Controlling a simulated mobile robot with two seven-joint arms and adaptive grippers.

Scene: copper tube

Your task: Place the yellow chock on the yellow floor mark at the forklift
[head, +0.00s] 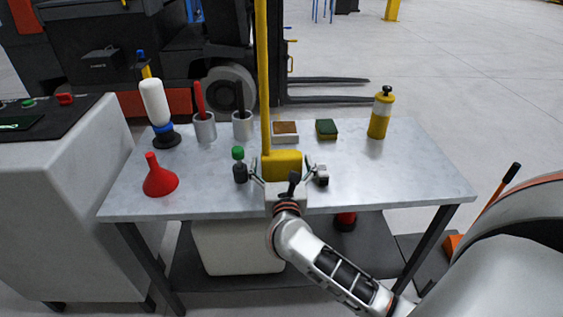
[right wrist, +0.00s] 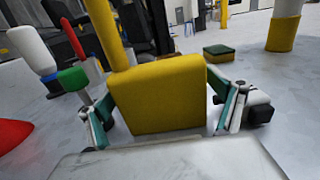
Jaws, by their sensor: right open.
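The yellow chock (head: 283,162) is a block with a long upright yellow pole. It stands on the grey table (head: 400,185), near the middle. In the right wrist view the chock (right wrist: 155,97) fills the centre. My right gripper (head: 285,174) is open, with one finger on each side of the block; I cannot tell whether either finger touches it. The gripper (right wrist: 160,112) shows the same in the right wrist view. The forklift (head: 190,50) stands behind the table, its wheel (head: 229,84) partly hidden. I see no yellow floor mark. My left gripper is out of view.
Cups, a white bottle (head: 155,102), sponges (head: 326,128) and a yellow bottle (head: 380,115) line the back. The table's right part is clear.

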